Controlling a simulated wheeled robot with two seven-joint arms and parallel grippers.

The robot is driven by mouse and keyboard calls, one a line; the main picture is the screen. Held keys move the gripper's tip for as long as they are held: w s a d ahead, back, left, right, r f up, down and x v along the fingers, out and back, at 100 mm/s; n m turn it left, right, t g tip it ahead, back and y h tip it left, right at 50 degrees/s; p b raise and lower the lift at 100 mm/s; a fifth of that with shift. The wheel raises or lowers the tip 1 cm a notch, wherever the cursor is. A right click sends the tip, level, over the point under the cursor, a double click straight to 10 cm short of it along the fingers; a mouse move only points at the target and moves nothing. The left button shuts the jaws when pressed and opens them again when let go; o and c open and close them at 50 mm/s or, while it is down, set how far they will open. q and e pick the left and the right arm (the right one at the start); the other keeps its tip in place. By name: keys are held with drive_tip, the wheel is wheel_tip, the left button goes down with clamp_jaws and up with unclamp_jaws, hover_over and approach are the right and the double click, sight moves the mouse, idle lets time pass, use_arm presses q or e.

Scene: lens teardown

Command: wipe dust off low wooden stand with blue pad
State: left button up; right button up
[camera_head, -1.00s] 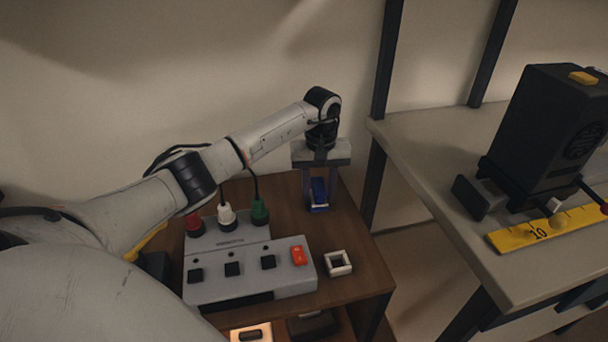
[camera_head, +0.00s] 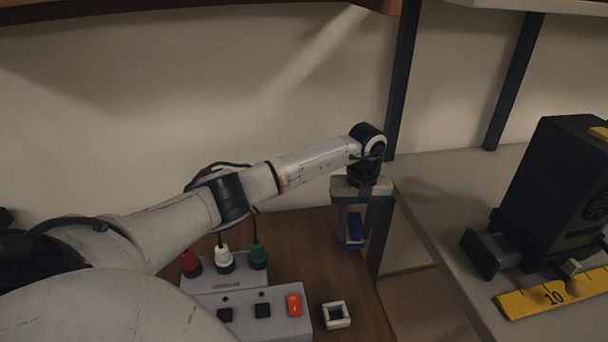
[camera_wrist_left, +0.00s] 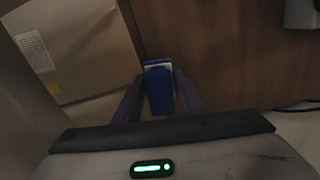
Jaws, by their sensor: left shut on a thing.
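The low wooden stand (camera_head: 288,228) has a brown wooden top beside the wall; its wood also shows in the left wrist view (camera_wrist_left: 225,60). My left gripper (camera_head: 354,236) points down at the stand's right edge. It is shut on the blue pad (camera_head: 355,229). In the left wrist view the pad (camera_wrist_left: 159,92) sits between my left fingers, where the wood meets the space beyond its edge. I cannot tell whether the pad touches the wood. I cannot make out dust on the top. My right gripper is not in view.
A grey switch box (camera_head: 262,315) with red, white and green plugs and a small white square frame (camera_head: 336,315) stand on the wooden top. A grey table (camera_head: 450,200) with a black device (camera_head: 560,190) is at right. Cardboard boxes (camera_wrist_left: 75,40) lie beyond the edge.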

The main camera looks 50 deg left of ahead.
use_arm(q)
wheel_tip(320, 180, up, 3)
drive_tip(key=shift+a+f+p, duration=0.1)
drive_tip(key=shift+p, duration=0.45)
wheel_tip(320, 180, up, 3)
drive_tip(key=shift+p, duration=1.1)
drive_tip(key=shift+r+p, duration=0.4)
drive_tip(key=shift+r, duration=0.25)
